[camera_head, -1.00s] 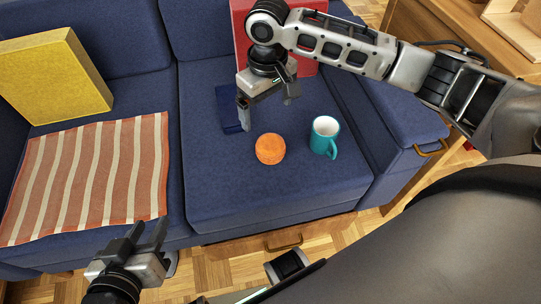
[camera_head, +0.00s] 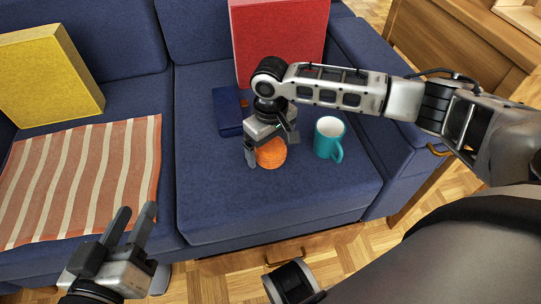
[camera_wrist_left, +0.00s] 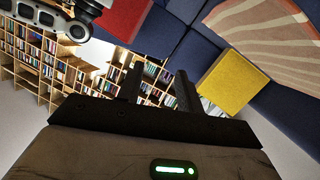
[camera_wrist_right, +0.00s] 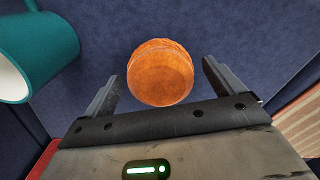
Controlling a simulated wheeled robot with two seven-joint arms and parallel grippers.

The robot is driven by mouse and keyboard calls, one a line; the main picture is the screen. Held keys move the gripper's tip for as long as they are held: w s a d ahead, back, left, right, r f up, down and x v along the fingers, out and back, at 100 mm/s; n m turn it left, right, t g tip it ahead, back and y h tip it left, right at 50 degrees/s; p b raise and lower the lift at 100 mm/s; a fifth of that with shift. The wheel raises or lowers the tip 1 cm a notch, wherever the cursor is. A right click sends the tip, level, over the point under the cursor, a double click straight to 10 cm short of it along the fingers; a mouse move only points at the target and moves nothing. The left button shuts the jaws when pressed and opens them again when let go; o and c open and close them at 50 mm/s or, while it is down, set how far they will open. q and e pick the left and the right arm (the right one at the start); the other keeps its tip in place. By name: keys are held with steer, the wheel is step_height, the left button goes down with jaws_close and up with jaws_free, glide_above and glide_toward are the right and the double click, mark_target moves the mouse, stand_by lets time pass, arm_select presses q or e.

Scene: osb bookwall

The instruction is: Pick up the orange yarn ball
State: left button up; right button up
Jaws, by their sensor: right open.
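The orange yarn ball (camera_head: 271,153) rests on the blue sofa seat, beside a teal mug. My right gripper (camera_head: 270,150) is above it, pointing down, and hides part of its upper side in the head view. In the right wrist view the ball (camera_wrist_right: 160,73) shows between the two open fingers (camera_wrist_right: 160,85), apart from both of them. My left gripper (camera_head: 136,224) is open and empty, in front of the sofa's front edge at lower left. Its two fingers (camera_wrist_left: 160,90) stand apart in the left wrist view.
The teal mug (camera_head: 328,139) stands close to the right of the ball. A dark blue flat book (camera_head: 228,108) lies behind. A red cushion (camera_head: 278,40), a yellow cushion (camera_head: 48,75) and a striped cloth (camera_head: 85,180) are also on the sofa. The seat in front is clear.

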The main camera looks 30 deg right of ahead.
steer(key=shift+f, duration=0.9)
steer(key=c, duration=1.1)
steer(key=shift+o, duration=0.2)
steer(key=shift+r, duration=0.2)
